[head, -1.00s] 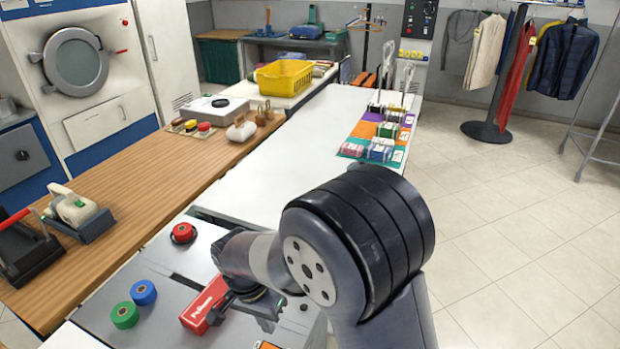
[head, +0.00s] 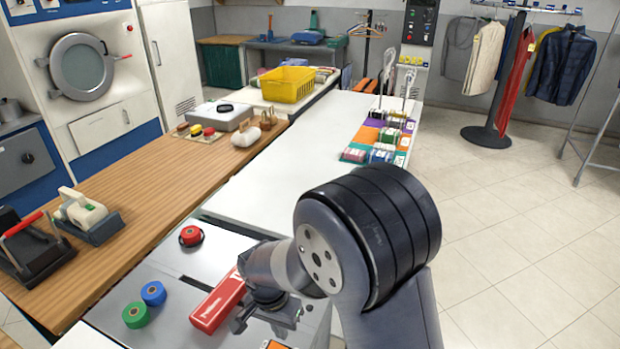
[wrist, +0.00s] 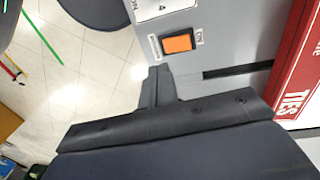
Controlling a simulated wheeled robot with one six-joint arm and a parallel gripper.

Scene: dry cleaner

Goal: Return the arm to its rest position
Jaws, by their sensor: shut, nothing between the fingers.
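My arm reaches down from the lower right of the head view, bent at its large dark joint. My gripper (head: 266,322) hangs low over the grey machine top (head: 160,267), just right of a red box (head: 217,303). In the wrist view my gripper (wrist: 157,88) shows as a dark bar with its fingers together, and nothing is held. The red box (wrist: 300,65) shows at the right edge there, apart from the fingers. Whether my gripper touches the machine top is not clear.
On the machine top are a green roll (head: 135,315), a blue roll (head: 153,293) and a red button (head: 190,236). An orange switch (wrist: 178,43) is close to my fingers. The white table (head: 290,170) beyond is mostly clear. Open floor (head: 520,240) lies right.

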